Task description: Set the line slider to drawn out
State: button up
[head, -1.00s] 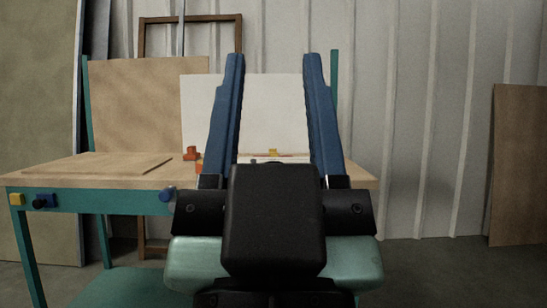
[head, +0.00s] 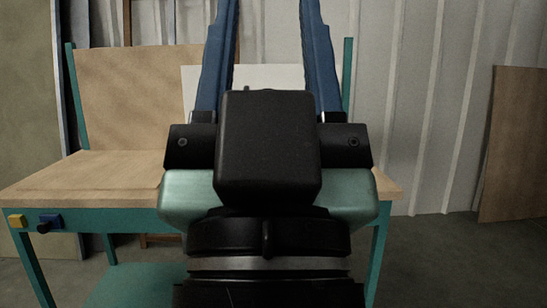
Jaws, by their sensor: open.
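I cannot make out the line slider in the head view now; my gripper hides the middle of the workbench. A white panel (head: 265,78) stands upright at the back of the bench, and its lower part is hidden behind my gripper. My gripper (head: 268,30) is open, its two blue fingers pointing up and away with nothing between them. The fingertips run to the top edge of the picture.
The wooden bench top (head: 80,178) has a teal frame. A brown board (head: 515,145) leans at right. Floor right of the bench is clear.

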aim_at(49, 221)
jog(key=i+j+z, duration=0.25)
jog(key=j, duration=0.35)
jog(key=j+z, duration=0.2)
jog(key=j, duration=0.4)
jog(key=j+z, duration=0.25)
jog(key=j, duration=0.4)
jog(key=j+z, duration=0.25)
jog(key=j, duration=0.4)
jog(key=j+z, duration=0.2)
jog(key=j, duration=0.45)
jog(key=k+j+z, duration=0.25)
jog(key=j, duration=0.35)
jog(key=k+j+z, duration=0.1)
jog(key=j+z, duration=0.15)
jog(key=j, duration=0.35)
jog(key=k+j+z, duration=0.2)
jog(key=j, duration=0.4)
jog(key=k+j, duration=0.2)
jog(key=j, duration=0.2)
jog(key=z, duration=0.05)
